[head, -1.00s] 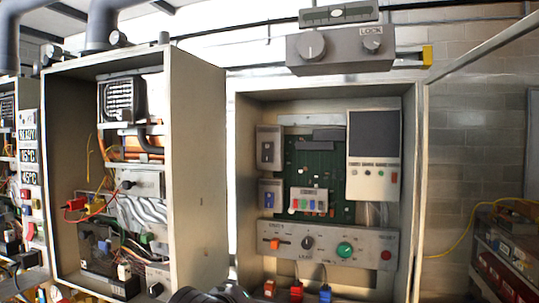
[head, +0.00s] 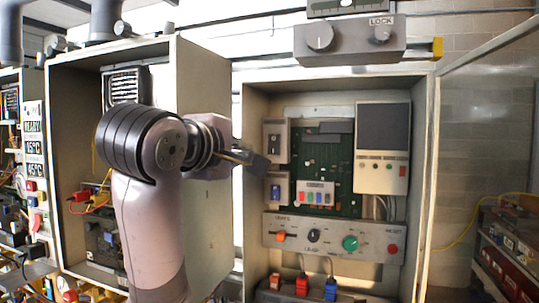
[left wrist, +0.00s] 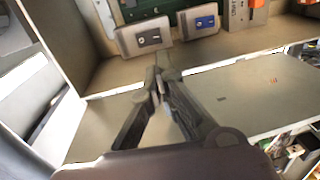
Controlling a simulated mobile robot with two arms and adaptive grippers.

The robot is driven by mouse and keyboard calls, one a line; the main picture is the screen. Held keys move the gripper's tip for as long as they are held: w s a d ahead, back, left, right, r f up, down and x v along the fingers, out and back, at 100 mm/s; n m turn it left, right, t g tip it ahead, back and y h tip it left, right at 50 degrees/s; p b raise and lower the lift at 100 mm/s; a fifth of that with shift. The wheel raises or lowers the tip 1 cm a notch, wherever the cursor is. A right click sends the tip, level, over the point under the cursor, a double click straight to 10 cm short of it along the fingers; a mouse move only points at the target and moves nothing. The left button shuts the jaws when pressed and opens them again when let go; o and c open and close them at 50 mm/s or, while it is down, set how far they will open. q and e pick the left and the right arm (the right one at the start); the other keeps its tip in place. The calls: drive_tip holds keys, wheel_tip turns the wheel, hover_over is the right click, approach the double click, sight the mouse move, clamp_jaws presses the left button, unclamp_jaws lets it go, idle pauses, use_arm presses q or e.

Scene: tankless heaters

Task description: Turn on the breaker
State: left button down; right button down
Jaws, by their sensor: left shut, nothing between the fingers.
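Two switch boxes sit on the left side inside the right cabinet; I cannot tell which is the breaker. The upper box (head: 272,133) has a dark switch and the lower box (head: 278,195) a blue one. The left wrist view shows the dark-switch box (left wrist: 133,38) and the blue-switch box (left wrist: 187,24) beside each other. My left gripper (head: 266,167) is shut and empty, in front of the boxes' left side and overlapping their edges in the head view. In the left wrist view its fingertips (left wrist: 160,70) are apart from both boxes. My right gripper is not in view.
The right cabinet's frame (head: 427,180) surrounds the boxes. Below them is a control panel (head: 290,240) with knobs and buttons, and a green circuit board (head: 320,155) is behind. A left cabinet (head: 205,75) stands close by. A shelf (head: 500,245) is at far right.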

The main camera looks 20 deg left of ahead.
sight(274, 155)
use_arm(q)
drive_tip(key=w+p, duration=0.2)
drive_tip(key=w, duration=0.2)
drive_tip(key=w+f+p, duration=0.1)
drive_tip(key=w+p, duration=0.2)
drive_tip(key=w, duration=0.1)
drive_tip(key=w+p, duration=0.2)
drive_tip(key=w, duration=0.3)
drive_tip(key=shift+d+f+p, duration=0.2)
drive_tip(key=shift+p, duration=0.15)
drive_tip(key=shift+w+f, duration=0.2)
drive_tip(key=shift+w, duration=0.3)
